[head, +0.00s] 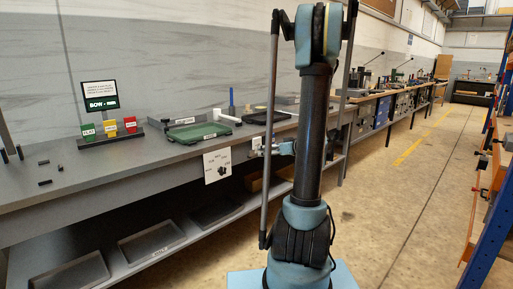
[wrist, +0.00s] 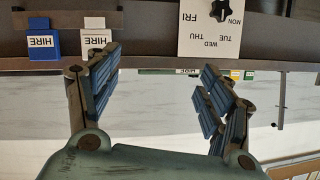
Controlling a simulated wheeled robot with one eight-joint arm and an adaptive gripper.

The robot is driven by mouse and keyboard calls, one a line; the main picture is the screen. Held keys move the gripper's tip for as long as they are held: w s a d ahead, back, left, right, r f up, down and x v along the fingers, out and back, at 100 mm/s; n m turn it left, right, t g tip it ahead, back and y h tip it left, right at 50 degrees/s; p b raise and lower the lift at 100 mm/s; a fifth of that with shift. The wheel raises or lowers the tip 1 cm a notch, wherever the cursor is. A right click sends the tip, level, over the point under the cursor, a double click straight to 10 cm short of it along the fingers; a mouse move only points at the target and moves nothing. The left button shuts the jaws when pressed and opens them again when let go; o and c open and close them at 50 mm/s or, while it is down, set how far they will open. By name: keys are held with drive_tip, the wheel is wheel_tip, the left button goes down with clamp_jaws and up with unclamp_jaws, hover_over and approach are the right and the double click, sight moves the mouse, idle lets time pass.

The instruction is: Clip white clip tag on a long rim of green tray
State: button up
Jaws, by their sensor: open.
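In the head view the green tray (head: 187,137) lies on the grey bench, left of my arm, with a pale label inside. My gripper (head: 272,149) is at the bench's front edge, right of the tray and partly hidden by my arm. In the wrist view, which looks upside down, my gripper (wrist: 160,85) is open, with nothing between its fingers. The white clip tag (wrist: 93,42), marked HIRE, is at the bench edge beyond the left finger, whose tip partly overlaps it. I cannot tell whether they touch.
A blue HIRE tag (wrist: 42,43) is beside the white one. A weekday card (head: 217,165) with a dark knob hangs on the bench front; it also shows in the wrist view (wrist: 205,42). Coloured blocks (head: 109,130) stand at the left. A dark tray (head: 265,118) is behind my gripper.

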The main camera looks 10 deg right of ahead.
sight(258, 139)
drive_tip(key=w+d+f+t, duration=0.1)
drive_tip(key=w+d+t, duration=0.4)
drive_tip(key=d, duration=0.4)
drive_tip(key=shift+n+g+y, duration=0.3)
drive_tip(key=shift+n+g, duration=0.1)
drive_tip(key=x, duration=1.8)
drive_tip(key=shift+d+f, duration=0.15)
drive_tip(key=shift+f, duration=0.1)
drive_tip(key=c, duration=1)
